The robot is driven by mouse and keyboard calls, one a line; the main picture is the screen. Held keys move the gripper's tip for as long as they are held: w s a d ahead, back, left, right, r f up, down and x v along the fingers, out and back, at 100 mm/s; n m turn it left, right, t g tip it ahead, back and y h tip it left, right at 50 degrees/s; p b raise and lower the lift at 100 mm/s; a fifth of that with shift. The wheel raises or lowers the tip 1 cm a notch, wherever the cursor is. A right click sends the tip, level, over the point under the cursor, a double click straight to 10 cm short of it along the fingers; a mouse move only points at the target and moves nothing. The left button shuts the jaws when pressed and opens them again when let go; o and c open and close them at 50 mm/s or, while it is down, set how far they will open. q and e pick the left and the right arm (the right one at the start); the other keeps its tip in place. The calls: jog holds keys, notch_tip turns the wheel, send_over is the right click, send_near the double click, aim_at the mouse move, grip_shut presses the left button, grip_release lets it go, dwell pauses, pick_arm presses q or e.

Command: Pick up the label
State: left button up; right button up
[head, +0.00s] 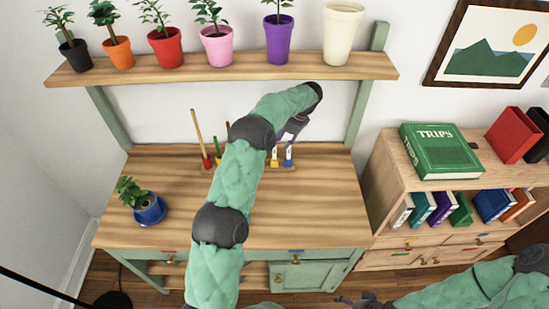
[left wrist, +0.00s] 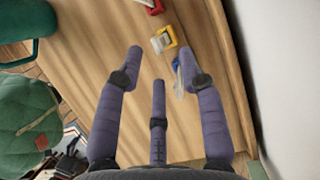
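The label could be either of two small pale pieces at the back of the wooden desk top; I cannot tell which one is meant. One pale label (left wrist: 158,44) is at a yellow holder (left wrist: 168,37) in the left wrist view. The other pale piece (left wrist: 178,84) is at a blue holder (left wrist: 175,64), close to the right fingertip. My left gripper (left wrist: 163,62) is open, its purple fingers apart above the desk with nothing held. In the head view the left gripper (head: 295,131) is above the yellow (head: 274,161) and blue (head: 288,161) holders. My right gripper (head: 366,301) is low at the bottom edge, partly cut off.
Coloured sticks, one on a red base (head: 206,161), stand left of the holders, partly behind my left arm. A blue-potted plant (head: 149,208) stands at the desk's left. A shelf (head: 220,71) with several pots runs above. A bookcase (head: 392,184) stands at right.

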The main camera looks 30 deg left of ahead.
pick_arm(q)
jog(key=b+x, duration=0.1)
jog(key=x, duration=0.4)
jog(key=shift+s+a+f+b, duration=0.1)
jog(key=shift+s+a+b, duration=0.1)
jog(key=shift+a+b, duration=0.1)
grip_shut()
